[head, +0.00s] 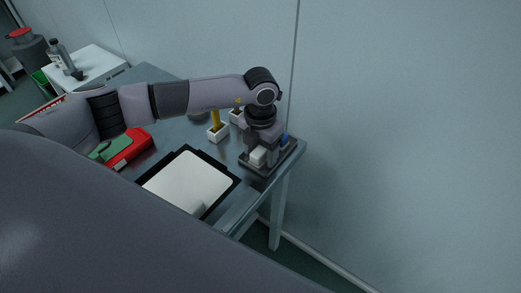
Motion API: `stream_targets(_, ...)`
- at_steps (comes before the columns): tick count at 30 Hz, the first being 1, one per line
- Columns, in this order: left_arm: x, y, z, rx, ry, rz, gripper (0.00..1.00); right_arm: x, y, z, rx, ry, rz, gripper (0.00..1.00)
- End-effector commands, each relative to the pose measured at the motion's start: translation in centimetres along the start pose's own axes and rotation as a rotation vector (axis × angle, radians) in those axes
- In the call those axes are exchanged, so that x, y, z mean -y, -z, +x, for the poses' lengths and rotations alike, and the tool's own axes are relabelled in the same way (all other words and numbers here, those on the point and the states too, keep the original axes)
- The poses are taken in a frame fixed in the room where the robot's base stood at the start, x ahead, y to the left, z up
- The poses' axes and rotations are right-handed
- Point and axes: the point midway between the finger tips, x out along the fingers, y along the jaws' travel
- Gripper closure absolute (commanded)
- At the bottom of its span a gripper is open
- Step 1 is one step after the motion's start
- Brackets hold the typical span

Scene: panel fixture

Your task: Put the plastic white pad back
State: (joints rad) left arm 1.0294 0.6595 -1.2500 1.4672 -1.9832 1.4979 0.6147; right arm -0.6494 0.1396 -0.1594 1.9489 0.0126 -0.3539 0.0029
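A small white block (258,157), which looks like the plastic white pad, is at the black tray (252,169) near the right end of the table. My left gripper (261,154) points down over this tray, with its fingers close around or beside the white block. The picture is too small to tell whether the fingers grip it or whether it rests on the tray. A blue piece (284,140) shows at the tray's right side, partly behind the gripper. My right gripper is out of view.
A white panel in a black frame (188,180) lies at the table's front. A yellow-handled item stands in a white holder (218,133); another white holder (236,115) is behind it. A red and green item (128,150) lies left. The wall closes off the back.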

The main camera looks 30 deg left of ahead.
Motion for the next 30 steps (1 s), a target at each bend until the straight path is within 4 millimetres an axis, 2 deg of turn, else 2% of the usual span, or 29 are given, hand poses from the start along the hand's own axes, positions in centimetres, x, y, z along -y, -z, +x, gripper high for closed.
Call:
stream_targets(7,0.0,0.0,-0.1,0.0,0.0,0.0,0.37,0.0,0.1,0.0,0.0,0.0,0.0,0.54)
stream_targets(11,0.0,-0.1,-0.8,0.002,0.0,0.0,0.37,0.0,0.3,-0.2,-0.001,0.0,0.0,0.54)
stream_targets(14,0.0,-0.1,-2.3,0.005,0.001,0.001,0.37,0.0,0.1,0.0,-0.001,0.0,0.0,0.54)
stream_targets(24,0.0,-0.1,-9.5,0.005,0.0,0.0,0.37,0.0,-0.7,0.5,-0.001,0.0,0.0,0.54)
stream_targets(30,0.0,0.0,-11.9,0.002,0.0,0.001,0.37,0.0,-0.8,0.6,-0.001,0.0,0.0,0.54)
